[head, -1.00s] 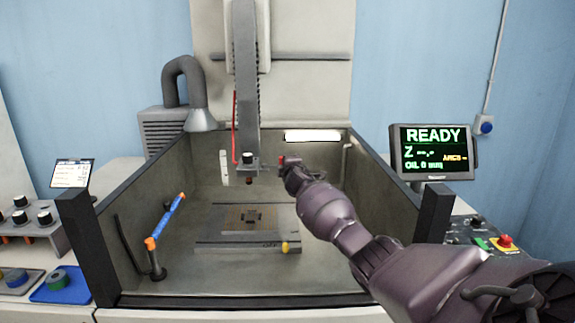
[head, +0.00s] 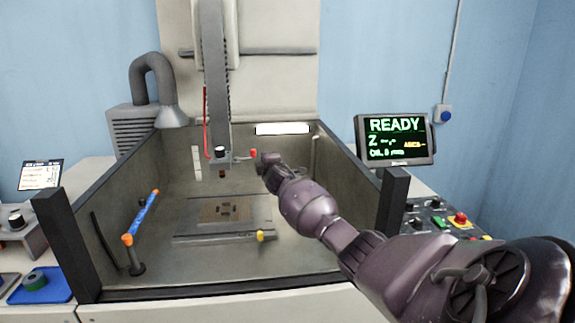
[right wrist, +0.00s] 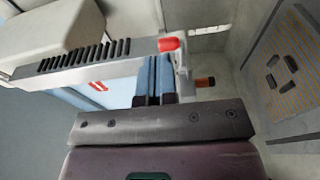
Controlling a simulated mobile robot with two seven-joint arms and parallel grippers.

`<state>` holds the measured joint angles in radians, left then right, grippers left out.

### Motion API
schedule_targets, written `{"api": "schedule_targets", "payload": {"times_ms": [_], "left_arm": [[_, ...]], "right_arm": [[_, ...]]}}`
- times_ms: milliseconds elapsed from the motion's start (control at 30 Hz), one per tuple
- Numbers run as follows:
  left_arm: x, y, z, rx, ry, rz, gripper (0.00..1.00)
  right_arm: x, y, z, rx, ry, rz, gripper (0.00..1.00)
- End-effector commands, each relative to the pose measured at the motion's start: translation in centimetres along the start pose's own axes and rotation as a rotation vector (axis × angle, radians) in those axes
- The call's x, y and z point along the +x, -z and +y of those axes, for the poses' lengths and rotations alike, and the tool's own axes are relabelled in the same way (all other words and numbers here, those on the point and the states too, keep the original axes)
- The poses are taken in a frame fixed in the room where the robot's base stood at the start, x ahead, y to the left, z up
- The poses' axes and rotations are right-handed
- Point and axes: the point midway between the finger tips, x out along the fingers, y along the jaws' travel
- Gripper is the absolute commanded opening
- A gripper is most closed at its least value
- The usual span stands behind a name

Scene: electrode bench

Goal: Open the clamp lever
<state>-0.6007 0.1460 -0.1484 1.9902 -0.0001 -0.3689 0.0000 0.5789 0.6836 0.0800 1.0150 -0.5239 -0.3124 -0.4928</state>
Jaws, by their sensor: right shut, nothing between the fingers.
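The clamp lever, with a red knob (head: 253,153), sticks out to the right from the clamp head (head: 221,161) at the bottom of the vertical column. In the right wrist view the red knob (right wrist: 168,44) is just beyond the fingertips. My right gripper (head: 263,160) is just right of the knob, with its fingers shut and empty. Its blue fingers (right wrist: 153,75) lie side by side in the right wrist view, close to the knob; I cannot tell whether they touch it. My left gripper is not in view.
The tank's front wall (head: 200,293) and side posts enclose the work space. A plate (head: 190,230) lies on the tank floor below the head. A blue bar (head: 142,216) with orange ends is at the left. A monitor (head: 396,140) stands at the right.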

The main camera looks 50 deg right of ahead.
Motion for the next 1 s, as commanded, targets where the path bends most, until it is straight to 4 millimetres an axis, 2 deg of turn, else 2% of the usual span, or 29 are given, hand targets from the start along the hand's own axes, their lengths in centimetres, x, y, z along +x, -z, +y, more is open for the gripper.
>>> {"api": "schedule_targets", "payload": {"times_ms": [300, 500, 1000], "left_arm": [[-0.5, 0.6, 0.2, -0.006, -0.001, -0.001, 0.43], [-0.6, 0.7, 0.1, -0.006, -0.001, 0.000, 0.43], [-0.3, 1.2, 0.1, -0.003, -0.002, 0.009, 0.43]], "right_arm": [[-3.4, -3.4, 0.0, -0.003, 0.001, -0.001, 0.00], [-5.0, -4.9, 0.1, -0.002, 0.000, -0.001, 0.00], [-5.7, -5.5, 0.0, 0.000, 0.001, -0.001, 0.00]]}}
